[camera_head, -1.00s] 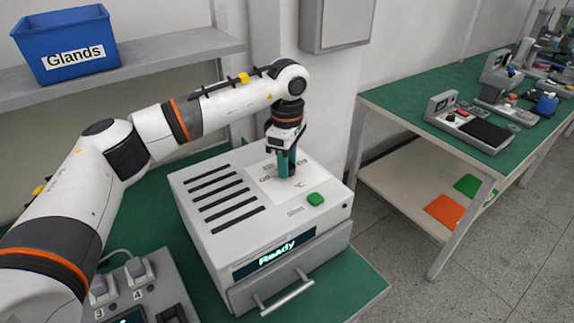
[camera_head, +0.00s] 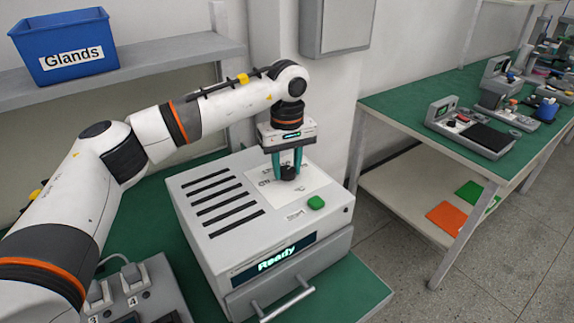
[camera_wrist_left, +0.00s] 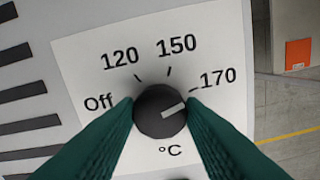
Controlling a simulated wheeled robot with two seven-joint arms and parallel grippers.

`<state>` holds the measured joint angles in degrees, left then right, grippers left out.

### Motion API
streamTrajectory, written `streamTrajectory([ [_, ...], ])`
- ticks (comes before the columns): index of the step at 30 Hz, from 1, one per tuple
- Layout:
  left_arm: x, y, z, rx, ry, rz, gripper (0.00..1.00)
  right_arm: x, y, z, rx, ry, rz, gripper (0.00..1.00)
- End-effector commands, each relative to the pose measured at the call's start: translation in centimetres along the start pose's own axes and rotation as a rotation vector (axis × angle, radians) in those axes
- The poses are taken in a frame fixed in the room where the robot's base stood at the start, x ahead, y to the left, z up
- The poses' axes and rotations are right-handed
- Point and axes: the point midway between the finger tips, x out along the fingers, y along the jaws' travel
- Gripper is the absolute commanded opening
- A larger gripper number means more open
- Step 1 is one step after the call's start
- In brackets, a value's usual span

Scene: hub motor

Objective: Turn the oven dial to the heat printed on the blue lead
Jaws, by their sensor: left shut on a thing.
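The oven (camera_head: 235,215) is a white box on the green bench, with slots and a white label panel on top. In the left wrist view, the panel (camera_wrist_left: 85,75) reads Off, 120, 150, 170 and °C around a round black dial (camera_wrist_left: 152,100). The dial's white mark points right and slightly up, at or very near the 170 tick. My left gripper (camera_head: 288,172) points down and is shut on the dial (camera_head: 288,174), one finger on each side; it also shows in the left wrist view (camera_wrist_left: 160,112). No blue lead can be made out. My right gripper is out of view.
The oven has a green button (camera_head: 316,202), a lit "Ready" display (camera_head: 273,260) and a drawer handle (camera_head: 287,303) in front. A grey numbered unit (camera_head: 145,290) stands at lower left. A blue "Glands" bin (camera_head: 65,50) sits on the shelf. Another bench (camera_head: 470,160) stands right.

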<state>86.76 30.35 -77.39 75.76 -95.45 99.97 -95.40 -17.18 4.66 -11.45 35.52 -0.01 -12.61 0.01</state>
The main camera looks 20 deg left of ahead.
Motion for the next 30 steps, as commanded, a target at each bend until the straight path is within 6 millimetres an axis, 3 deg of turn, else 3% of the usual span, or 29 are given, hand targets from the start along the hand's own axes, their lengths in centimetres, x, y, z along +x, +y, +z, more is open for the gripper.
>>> streamTrajectory([
  [20,-0.39,-0.09,0.15,0.066,-0.005,-0.008,0.13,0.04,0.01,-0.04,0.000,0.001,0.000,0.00],
  [21,-0.39,-0.09,0.15,0.066,-0.005,-0.008,0.37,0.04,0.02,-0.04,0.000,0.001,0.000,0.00],
  [24,-0.32,-0.07,0.12,0.066,-0.004,-0.006,0.54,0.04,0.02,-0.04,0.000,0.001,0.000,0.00],
  [25,-0.29,-0.06,0.11,0.066,-0.004,-0.006,0.57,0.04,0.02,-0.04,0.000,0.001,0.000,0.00],
  [30,-0.16,-0.03,0.07,0.066,-0.002,-0.003,0.57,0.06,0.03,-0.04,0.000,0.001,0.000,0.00],
])
